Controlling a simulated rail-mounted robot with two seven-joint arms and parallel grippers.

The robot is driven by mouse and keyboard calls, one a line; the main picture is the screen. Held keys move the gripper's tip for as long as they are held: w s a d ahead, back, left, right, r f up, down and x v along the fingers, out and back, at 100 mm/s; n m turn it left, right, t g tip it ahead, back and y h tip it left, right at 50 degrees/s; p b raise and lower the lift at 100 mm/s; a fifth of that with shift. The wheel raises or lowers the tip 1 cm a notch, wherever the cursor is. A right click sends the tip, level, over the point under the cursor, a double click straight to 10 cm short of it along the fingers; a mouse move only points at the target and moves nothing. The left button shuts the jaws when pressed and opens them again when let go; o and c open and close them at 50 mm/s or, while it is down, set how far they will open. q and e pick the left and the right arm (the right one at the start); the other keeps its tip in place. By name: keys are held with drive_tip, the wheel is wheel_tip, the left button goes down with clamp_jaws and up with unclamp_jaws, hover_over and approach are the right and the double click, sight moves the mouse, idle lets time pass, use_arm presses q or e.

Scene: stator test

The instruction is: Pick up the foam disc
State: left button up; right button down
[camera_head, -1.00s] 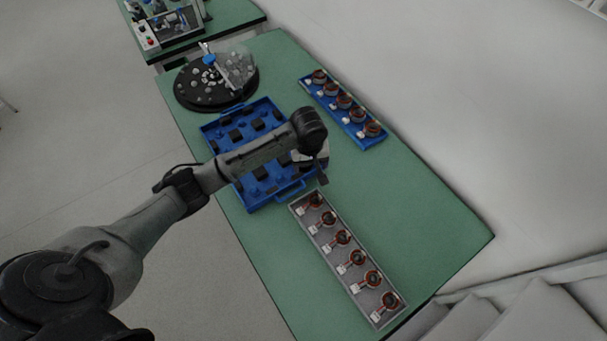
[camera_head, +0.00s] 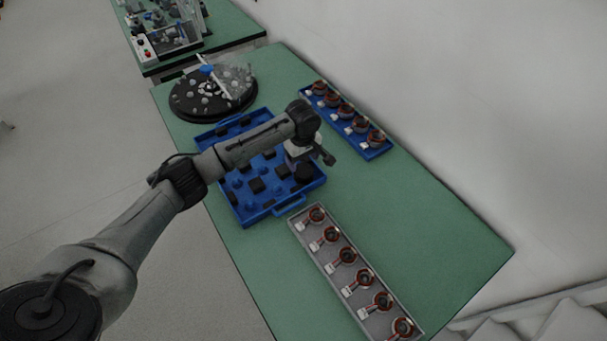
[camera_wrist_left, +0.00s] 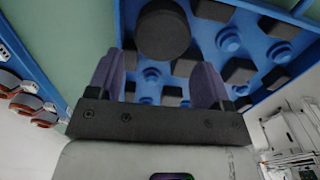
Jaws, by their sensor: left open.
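The foam disc (camera_head: 304,174) is a dark, thick round piece in the near right corner area of the blue tray (camera_head: 262,216). In the left wrist view the disc (camera_wrist_left: 162,32) shows at top centre, beyond the fingertips. My left gripper (camera_head: 296,162) hangs over the tray beside the disc and partly covers that part of the tray. In the left wrist view the purple fingers of the gripper (camera_wrist_left: 157,82) stand apart with nothing held between them. My right gripper is in neither view.
The tray also holds several dark foam blocks (camera_head: 256,185) and blue pegs (camera_wrist_left: 229,42). A grey tray (camera_head: 330,268) and a blue rack (camera_head: 375,152) of copper-wound stators stand nearby. A black turntable (camera_head: 185,112) stands at the back. Green table right of the tray is clear.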

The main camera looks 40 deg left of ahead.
sight(303, 170)
use_arm(q)
drive_tip(key=shift+s+d+f+b, duration=0.1)
drive_tip(key=shift+f+b, duration=0.3)
drive_tip(key=shift+f, duration=1.05)
drive_tip(key=shift+s+f+b, duration=0.1)
drive_tip(key=shift+f+b, duration=0.3)
drive_tip(key=shift+f, duration=1)
drive_tip(key=shift+w, duration=0.1)
drive_tip(key=c, duration=0.6)
drive_tip(key=shift+o, duration=0.2)
drive_tip(key=shift+r, duration=0.2)
drive_tip(key=shift+r+p, duration=0.3)
drive_tip(key=shift+r, duration=0.3)
wheel_tip(303, 170, up, 3)
drive_tip(key=shift+f+p, duration=0.2)
drive_tip(key=shift+p, duration=0.2)
drive_tip(key=w+d+r+p, duration=0.1)
drive_tip(key=w+d+r, duration=0.2)
drive_tip(key=d+r, duration=0.4)
drive_tip(key=d, duration=0.4)
drive_tip(key=shift+w+p, duration=0.15)
drive_tip(key=shift+p, duration=0.25)
